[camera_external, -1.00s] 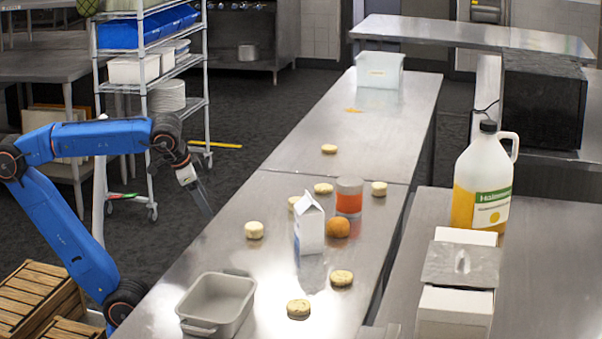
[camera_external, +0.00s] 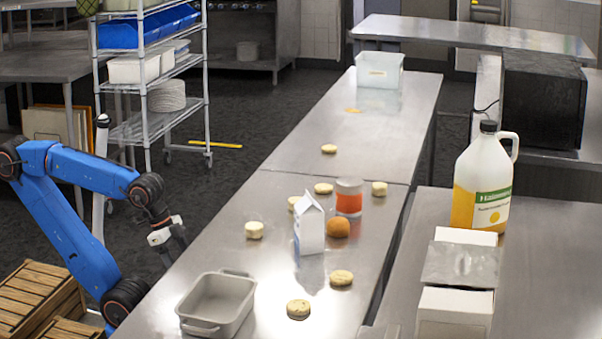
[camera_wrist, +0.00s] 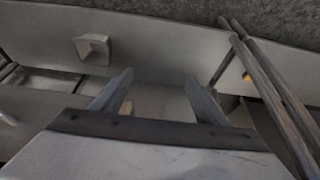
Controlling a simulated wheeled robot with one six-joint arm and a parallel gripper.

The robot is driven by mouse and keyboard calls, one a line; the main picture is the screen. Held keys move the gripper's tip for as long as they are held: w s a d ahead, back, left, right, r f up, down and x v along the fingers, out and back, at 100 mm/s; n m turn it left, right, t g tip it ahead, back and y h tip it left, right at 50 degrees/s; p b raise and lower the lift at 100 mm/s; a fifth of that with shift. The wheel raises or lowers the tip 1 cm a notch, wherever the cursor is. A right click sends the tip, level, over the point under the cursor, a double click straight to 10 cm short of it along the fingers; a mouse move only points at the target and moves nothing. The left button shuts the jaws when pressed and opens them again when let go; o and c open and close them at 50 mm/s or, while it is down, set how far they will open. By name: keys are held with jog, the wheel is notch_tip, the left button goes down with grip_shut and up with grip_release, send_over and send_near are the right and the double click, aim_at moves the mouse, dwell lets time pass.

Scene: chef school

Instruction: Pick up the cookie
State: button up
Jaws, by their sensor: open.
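Several pale round cookies lie on the steel counter, among them a near one (camera_external: 298,309), one right of it (camera_external: 341,278), one at the left (camera_external: 254,230) and a far one (camera_external: 329,149). One more (camera_external: 293,204) is partly hidden by the carton. My gripper (camera_external: 172,241) is open and empty, low beside the counter's left edge, apart from every cookie. In the wrist view its fingers (camera_wrist: 158,84) are spread, pointing towards grey surfaces. No cookie can be made out clearly there.
A grey pan (camera_external: 217,303) stands on the counter near my gripper. A white carton (camera_external: 310,228), an orange fruit (camera_external: 338,228) and an orange-banded can (camera_external: 349,198) stand mid-counter. A juice jug (camera_external: 483,185) is on the right table. The far counter is mostly clear.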

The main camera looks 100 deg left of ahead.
notch_tip(320, 180, up, 36)
jog(key=m+g, duration=0.5)
jog(key=m, duration=1.3)
send_over(323, 185)
jog(key=f, duration=1.1)
jog(key=shift+s+a+f, duration=0.1)
jog(key=shift+a, duration=0.1)
jog(key=shift+d+f, duration=0.15)
jog(key=shift+f, duration=1.2)
jog(key=shift+d+f, duration=0.1)
jog(key=shift+f, duration=1.25)
jog(key=c, duration=1.1)
